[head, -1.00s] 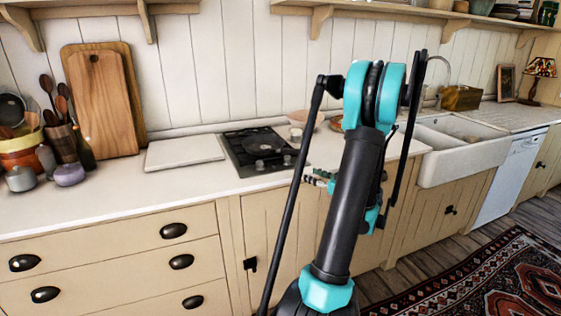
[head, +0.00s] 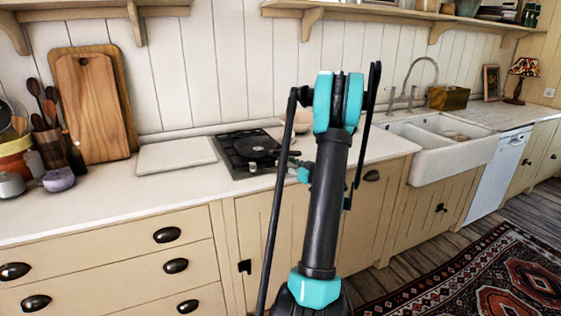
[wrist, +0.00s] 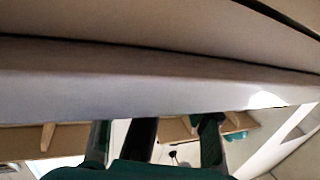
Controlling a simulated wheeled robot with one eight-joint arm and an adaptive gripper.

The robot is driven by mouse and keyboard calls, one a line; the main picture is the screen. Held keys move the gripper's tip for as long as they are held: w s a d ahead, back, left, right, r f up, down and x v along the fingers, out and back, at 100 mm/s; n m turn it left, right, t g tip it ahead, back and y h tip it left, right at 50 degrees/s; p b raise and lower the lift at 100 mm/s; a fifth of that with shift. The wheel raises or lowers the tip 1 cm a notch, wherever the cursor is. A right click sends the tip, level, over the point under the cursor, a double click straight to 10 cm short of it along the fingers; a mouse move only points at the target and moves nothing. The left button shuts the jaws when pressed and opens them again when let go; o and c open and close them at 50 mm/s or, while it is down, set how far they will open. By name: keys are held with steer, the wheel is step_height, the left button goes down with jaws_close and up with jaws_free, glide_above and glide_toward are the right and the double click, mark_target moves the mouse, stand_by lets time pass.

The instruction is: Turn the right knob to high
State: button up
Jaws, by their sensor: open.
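The black cooktop (head: 247,152) is set in the white counter, left of my arm in the head view. Its right edge is partly covered by my gripper, and I cannot clearly make out the right knob or its setting. My gripper (head: 291,160) is open and appears at the cooktop's right edge; whether it touches a knob cannot be told. In the wrist view, my gripper (wrist: 155,128) shows dark fingers apart at the bottom, with nothing visible between them that looks like a knob.
A pale board (head: 176,155) lies left of the cooktop, with wooden cutting boards (head: 93,108) leaning behind. A bowl (head: 301,121) stands behind my arm. The white sink (head: 450,148) is at the right. A pale slab-like surface (wrist: 150,85) fills much of the wrist view.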

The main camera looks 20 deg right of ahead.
mark_target(283, 161)
steer(key=shift+x, duration=1.95)
steer(key=shift+c, duration=0.4)
jaws_close()
steer(key=shift+n+g+y, duration=0.5)
steer(key=shift+n+y, duration=0.2)
steer(key=shift+y, duration=0.3)
steer(key=shift+o, duration=0.4)
jaws_free()
steer(key=shift+a+h, duration=0.1)
steer(key=shift+h, duration=0.2)
